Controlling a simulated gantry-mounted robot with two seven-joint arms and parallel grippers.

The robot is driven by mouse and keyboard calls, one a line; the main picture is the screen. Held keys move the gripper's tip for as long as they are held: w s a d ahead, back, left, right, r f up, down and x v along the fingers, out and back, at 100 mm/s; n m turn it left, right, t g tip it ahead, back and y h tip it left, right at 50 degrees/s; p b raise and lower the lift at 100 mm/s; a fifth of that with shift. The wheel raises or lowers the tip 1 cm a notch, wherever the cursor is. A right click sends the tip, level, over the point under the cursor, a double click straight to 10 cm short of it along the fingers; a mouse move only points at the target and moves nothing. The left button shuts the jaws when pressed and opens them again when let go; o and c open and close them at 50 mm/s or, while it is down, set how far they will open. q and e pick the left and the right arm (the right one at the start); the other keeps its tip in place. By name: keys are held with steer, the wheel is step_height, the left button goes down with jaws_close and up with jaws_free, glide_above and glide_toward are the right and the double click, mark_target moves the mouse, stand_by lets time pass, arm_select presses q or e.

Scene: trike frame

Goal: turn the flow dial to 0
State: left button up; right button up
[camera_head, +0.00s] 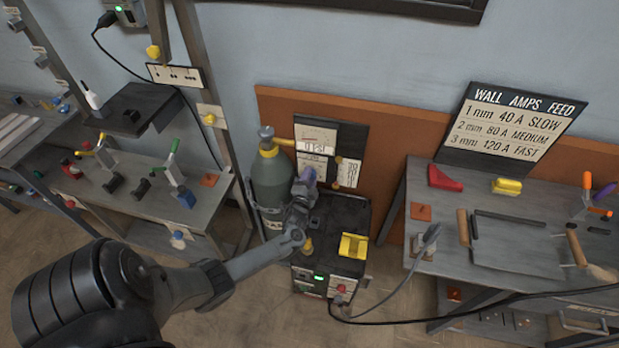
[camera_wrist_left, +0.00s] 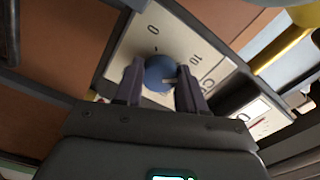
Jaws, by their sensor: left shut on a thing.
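The flow dial (camera_wrist_left: 159,72) is a round blue knob on a pale panel (camera_wrist_left: 133,43) with printed marks, among them a 0 and a 10. A pale line on the knob points toward the right in the left wrist view, away from the 0. My left gripper (camera_wrist_left: 158,84) has its two dark fingers on either side of the knob and is shut on it. In the head view my left gripper (camera_head: 307,178) is in front of the gas cylinder's (camera_head: 270,180) right side and hides the dial. My right gripper is not in view.
A dark welding machine (camera_head: 345,215) with a yellow object (camera_head: 353,246) on top stands below the gripper. White cards on a dark board (camera_head: 315,135) are behind. A workbench (camera_head: 450,240) with tools is at right, another bench (camera_head: 130,205) at left. A yellow pipe (camera_wrist_left: 280,48) is near the dial.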

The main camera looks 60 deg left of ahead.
arm_select(q)
steer(key=n, duration=1.9)
steer(key=shift+n+b, duration=0.35)
steer(key=shift+n, duration=0.05)
steer(key=o, duration=1.1)
steer(key=shift+c, duration=0.2)
